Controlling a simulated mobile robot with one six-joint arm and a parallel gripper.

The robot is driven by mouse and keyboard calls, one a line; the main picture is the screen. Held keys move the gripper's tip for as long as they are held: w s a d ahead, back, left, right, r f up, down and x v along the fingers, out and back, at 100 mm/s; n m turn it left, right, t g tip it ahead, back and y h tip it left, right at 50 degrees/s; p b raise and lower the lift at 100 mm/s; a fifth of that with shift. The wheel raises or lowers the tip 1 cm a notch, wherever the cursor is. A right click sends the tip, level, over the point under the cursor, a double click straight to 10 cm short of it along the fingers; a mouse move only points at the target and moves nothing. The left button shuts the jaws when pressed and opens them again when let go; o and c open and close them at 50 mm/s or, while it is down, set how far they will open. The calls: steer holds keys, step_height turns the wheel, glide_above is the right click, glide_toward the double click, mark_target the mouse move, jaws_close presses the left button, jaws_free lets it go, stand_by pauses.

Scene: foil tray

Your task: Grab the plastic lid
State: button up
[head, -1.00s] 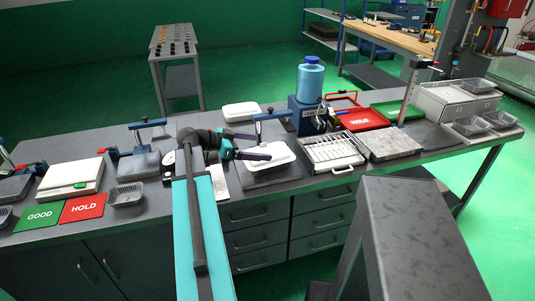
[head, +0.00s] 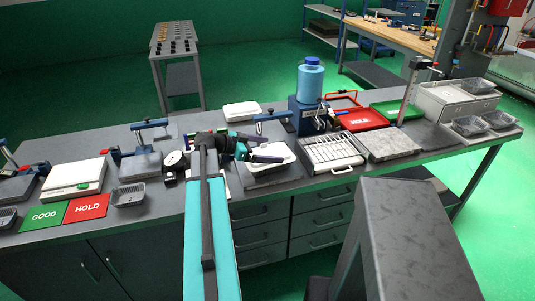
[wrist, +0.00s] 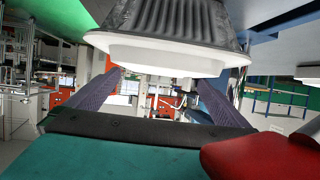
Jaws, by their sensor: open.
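The white plastic lid (head: 262,167) is on the near middle of the bench, over a dark plate. In the wrist view the lid (wrist: 160,57) shows large at the top, against the ribbed grey foil tray (wrist: 175,18); that view looks upside down. My gripper (head: 268,153) is open at the lid, with its dark fingers over the lid's left and middle part in the head view. In the wrist view my gripper's fingers (wrist: 152,82) stand apart, with the lid's edge between or just beyond their tips. I cannot tell whether they touch it.
A blue clamp (head: 268,119) stands just behind the lid. A white container (head: 241,111) lies farther back. A blue bottle (head: 311,78) stands behind the rack.

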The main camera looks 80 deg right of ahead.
mark_target(268, 153)
stand_by(0.5)
steer(key=c, duration=1.1)
steer(key=shift+c, duration=0.5)
steer(key=shift+r, duration=0.15)
steer(key=shift+r+b, duration=0.75)
steer(key=shift+r, duration=0.6)
steer(key=shift+s+a+r, duration=0.1)
steer(key=shift+s+r, duration=0.05)
steer(key=shift+r, duration=0.1)
steer(key=s+a+b, duration=0.1)
steer(key=s+a, duration=0.1)
steer(key=s, duration=0.2)
steer(key=s+a+r+b, duration=0.1)
steer(key=s+a, duration=0.2)
steer(key=s, duration=0.2)
steer(key=s+a+b, duration=0.2)
steer(key=s, duration=0.3)
steer(key=shift+a+r, duration=0.2)
steer(key=shift+r, duration=0.05)
